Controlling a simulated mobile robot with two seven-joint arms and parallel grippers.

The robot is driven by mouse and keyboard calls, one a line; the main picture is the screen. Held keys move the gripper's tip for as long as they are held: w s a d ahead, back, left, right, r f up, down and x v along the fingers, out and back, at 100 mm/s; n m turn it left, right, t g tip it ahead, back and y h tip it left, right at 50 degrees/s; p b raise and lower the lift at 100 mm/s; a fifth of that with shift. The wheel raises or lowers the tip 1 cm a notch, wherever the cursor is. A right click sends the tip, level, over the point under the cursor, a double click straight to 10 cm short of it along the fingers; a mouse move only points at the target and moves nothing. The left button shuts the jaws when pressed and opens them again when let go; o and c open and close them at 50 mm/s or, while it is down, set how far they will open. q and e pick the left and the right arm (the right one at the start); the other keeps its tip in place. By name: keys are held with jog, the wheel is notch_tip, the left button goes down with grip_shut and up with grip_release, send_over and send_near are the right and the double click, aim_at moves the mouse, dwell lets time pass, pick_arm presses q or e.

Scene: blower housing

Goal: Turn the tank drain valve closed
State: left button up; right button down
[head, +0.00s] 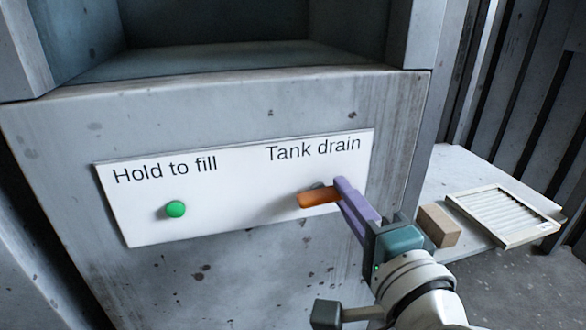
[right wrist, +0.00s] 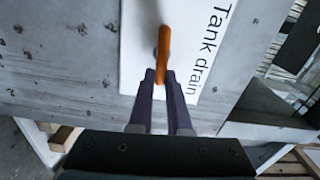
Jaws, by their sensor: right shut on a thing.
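The tank drain valve has an orange lever handle (head: 316,198) on the white panel (head: 240,216), below the "Tank drain" label. The handle lies roughly level, along the line of the lettering. In the right wrist view the handle (right wrist: 163,48) points away from my gripper. My right gripper (head: 341,190) reaches in from the lower right. Its purple fingers are shut on the handle's right end, which they partly hide. The fingertips (right wrist: 160,76) also show around the handle's near end in the right wrist view. My left gripper is not in view.
A green button (head: 175,209) sits on the panel under "Hold to fill". An open recess (head: 220,60) is above the panel. To the right, a pale surface (head: 452,170) bears a brown block (head: 438,226) and a white slatted filter (head: 505,214), close to my right arm.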

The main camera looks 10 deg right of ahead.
jog(key=shift+f+m, duration=0.15)
jog(key=shift+m, duration=0.35)
jog(key=c, duration=0.9)
grip_release()
jog(key=shift+o, duration=0.2)
jog(key=shift+s, duration=0.15)
jog(key=s+p, duration=0.3)
jog(key=s, duration=0.6)
jog(key=shift+s+d, duration=0.15)
jog(key=shift+s, duration=0.2)
